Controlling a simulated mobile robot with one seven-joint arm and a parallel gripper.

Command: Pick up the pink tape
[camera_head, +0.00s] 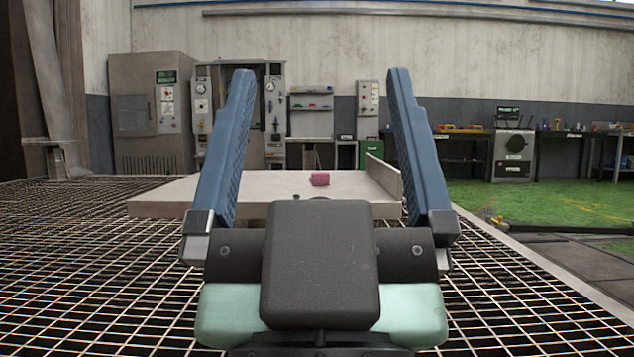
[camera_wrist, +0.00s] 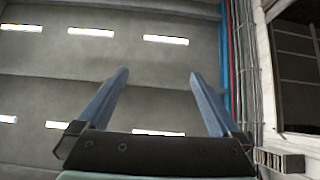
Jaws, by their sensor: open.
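The pink tape (camera_head: 320,178) is a small pink block-like piece on a light grey slab (camera_head: 160,204) in the head view. My gripper (camera_head: 319,80) is in the foreground with its two blue fingers wide apart and nothing between them. The tape shows in the gap between the fingers, farther off and apart from them. In the wrist view my gripper (camera_wrist: 158,76) points up at the ceiling, and the tape is not in that view.
The slab has a raised edge (camera_head: 384,178) on its right and rests on a metal grating (camera_head: 90,270). A small dark thing (camera_head: 296,197) lies on the slab's near side. Cabinets (camera_head: 155,110) and benches stand far back. Green floor (camera_head: 540,205) lies to the right.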

